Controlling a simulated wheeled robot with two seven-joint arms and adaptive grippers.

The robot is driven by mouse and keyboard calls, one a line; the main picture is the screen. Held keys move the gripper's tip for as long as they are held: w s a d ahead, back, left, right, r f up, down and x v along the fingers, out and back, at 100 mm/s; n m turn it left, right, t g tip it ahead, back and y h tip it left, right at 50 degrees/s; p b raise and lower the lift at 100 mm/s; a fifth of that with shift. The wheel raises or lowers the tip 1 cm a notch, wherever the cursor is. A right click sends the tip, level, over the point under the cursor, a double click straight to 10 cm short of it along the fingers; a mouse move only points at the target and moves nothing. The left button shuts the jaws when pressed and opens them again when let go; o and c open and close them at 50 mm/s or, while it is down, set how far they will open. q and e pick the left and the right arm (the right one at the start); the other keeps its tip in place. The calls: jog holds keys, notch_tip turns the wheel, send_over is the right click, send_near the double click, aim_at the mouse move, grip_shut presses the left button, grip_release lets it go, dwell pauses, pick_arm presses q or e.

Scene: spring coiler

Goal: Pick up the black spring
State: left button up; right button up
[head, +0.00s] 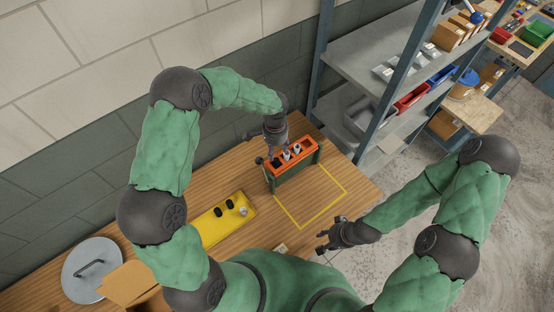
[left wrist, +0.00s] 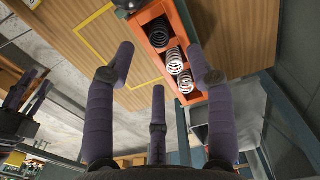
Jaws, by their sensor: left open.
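The black spring (left wrist: 158,32) sits in the end compartment of an orange-topped holder (left wrist: 188,12). A dark coil shows there in the head view (head: 277,162), small and partly hard to make out. Two white springs (left wrist: 174,62) (left wrist: 186,82) sit in the other compartments. The holder stands on the wooden table in the head view (head: 305,160). My left gripper (head: 274,153) is above the holder, with its fingers (left wrist: 160,62) spread open and empty around the line to the springs. My right gripper (head: 324,240) is open and empty beside the table's front edge.
A yellow tray (head: 210,232) with black pieces lies to the left of the holder. A round grey lid (head: 92,270) lies at the table's left end. A yellow taped square (head: 325,205) is bare. A grey shelf rack (head: 375,50) stands at the right.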

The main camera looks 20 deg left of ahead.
aim_at(276, 160)
pick_arm(q)
notch_tip(276, 160, down, 2)
jog(key=shift+w+f, duration=0.1)
jog(key=shift+w, duration=0.05)
jog(key=f, duration=0.2)
jog(key=f+p, duration=0.1)
jog(key=f, duration=0.1)
jog(key=shift+s+d+p, duration=0.1)
jog(key=shift+s+p, duration=0.1)
jog(key=shift+p, duration=0.1)
jog(key=shift+w+f, duration=0.1)
jog(key=shift+f, duration=0.35)
grip_shut()
